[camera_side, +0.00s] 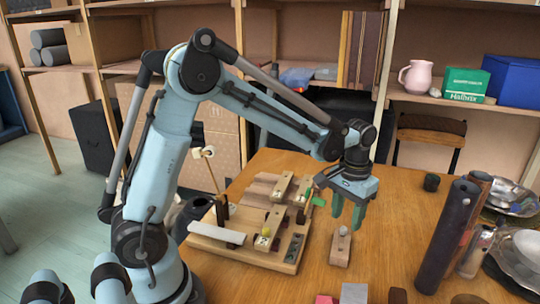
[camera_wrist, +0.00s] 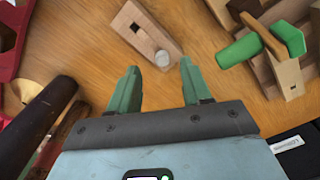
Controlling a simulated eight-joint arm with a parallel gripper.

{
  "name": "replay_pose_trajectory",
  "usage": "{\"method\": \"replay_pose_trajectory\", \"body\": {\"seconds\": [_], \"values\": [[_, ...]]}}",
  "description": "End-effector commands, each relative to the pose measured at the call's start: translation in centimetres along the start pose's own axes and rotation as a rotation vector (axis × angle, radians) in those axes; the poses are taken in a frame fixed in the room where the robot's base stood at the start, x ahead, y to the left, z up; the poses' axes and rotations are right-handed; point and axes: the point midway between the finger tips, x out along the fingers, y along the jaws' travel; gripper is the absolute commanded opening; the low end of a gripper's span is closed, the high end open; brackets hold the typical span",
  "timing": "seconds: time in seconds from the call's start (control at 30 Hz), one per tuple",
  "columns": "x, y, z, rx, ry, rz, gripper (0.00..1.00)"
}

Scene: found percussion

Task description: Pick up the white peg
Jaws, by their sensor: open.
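The white peg (camera_side: 343,231) is a short pale cylinder standing at one end of a small wooden block (camera_side: 340,250) on the table. In the wrist view the peg (camera_wrist: 162,59) shows at the end of the block (camera_wrist: 143,33) nearest my gripper, roughly between the fingertips in the picture. My gripper (camera_side: 347,213) has green fingers, points down and is open and empty above the block. Its fingers (camera_wrist: 159,70) are spread apart in the wrist view. I cannot tell the exact height of the fingertips over the peg.
A wooden percussion board (camera_side: 230,250) with blocks and a green-headed mallet (camera_side: 318,201) lies left of the gripper. Dark tubes (camera_side: 448,235) and metal bowls (camera_side: 512,197) stand at the right. Small coloured blocks (camera_side: 354,293) lie at the front edge. Table behind the gripper is clear.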

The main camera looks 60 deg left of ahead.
Motion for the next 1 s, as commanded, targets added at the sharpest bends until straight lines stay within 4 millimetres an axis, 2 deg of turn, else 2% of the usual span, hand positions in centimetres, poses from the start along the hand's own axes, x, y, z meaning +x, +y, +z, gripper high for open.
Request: {"method": "replay_pose_trajectory", "body": {"seconds": [0.1,0.23,0.53,0.87,1.0], "values": [[1.8,-0.4,-0.1,0.000,0.000,0.000,0.48],[3.0,-0.3,-0.1,0.000,0.001,0.000,0.48],[3.4,-0.3,-0.1,0.000,0.001,0.000,0.48],[3.4,-0.3,-0.1,0.000,0.001,0.000,0.00],[3.4,-0.3,-0.1,0.000,0.001,0.000,0.00]]}}
